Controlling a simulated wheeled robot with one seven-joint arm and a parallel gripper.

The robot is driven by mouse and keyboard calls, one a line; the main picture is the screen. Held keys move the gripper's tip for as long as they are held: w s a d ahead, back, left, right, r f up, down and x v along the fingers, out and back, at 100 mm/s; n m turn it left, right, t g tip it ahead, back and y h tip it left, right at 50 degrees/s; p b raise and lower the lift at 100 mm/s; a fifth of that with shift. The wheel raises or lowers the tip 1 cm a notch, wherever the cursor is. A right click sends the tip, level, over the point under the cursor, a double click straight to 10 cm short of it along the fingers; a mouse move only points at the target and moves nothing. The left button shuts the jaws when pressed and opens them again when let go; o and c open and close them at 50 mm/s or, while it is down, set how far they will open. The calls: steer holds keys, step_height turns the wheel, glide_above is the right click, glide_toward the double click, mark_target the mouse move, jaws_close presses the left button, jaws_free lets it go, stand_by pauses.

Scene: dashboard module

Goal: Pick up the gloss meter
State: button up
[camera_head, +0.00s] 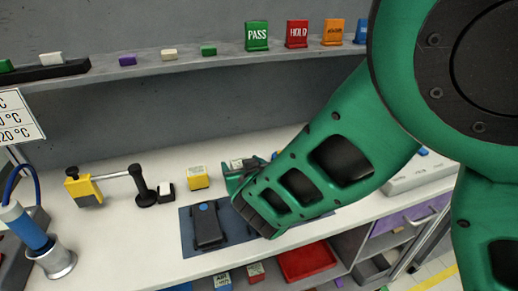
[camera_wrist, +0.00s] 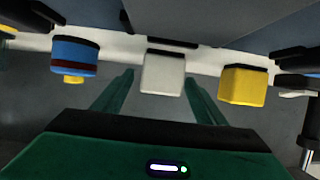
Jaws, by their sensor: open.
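A pale grey box with a dark end (camera_wrist: 163,74), which may be the gloss meter, appears in the wrist view between the lines of my two fingers. Its label cannot be read. My gripper (camera_wrist: 158,78) is open, with one green finger on each side and a gap to the box on both sides. In the head view my gripper (camera_head: 243,172) is low over the white bench, just behind the dark mat, and its own wrist hides much of that spot. A dark handheld device with a blue round spot (camera_head: 208,224) lies on the mat (camera_head: 188,238).
A yellow block (camera_head: 198,177) stands close left of my gripper. A blue item with a red band (camera_wrist: 75,57) is on the box's other side. A yellow-and-black stand tool (camera_head: 85,188) is farther left. A shelf (camera_head: 180,60) with signs runs behind.

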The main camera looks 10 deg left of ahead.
steer(key=shift+w+a+f, duration=0.1)
steer(key=shift+w+a, duration=0.05)
steer(key=shift+w, duration=0.1)
steer(key=c, duration=1.2)
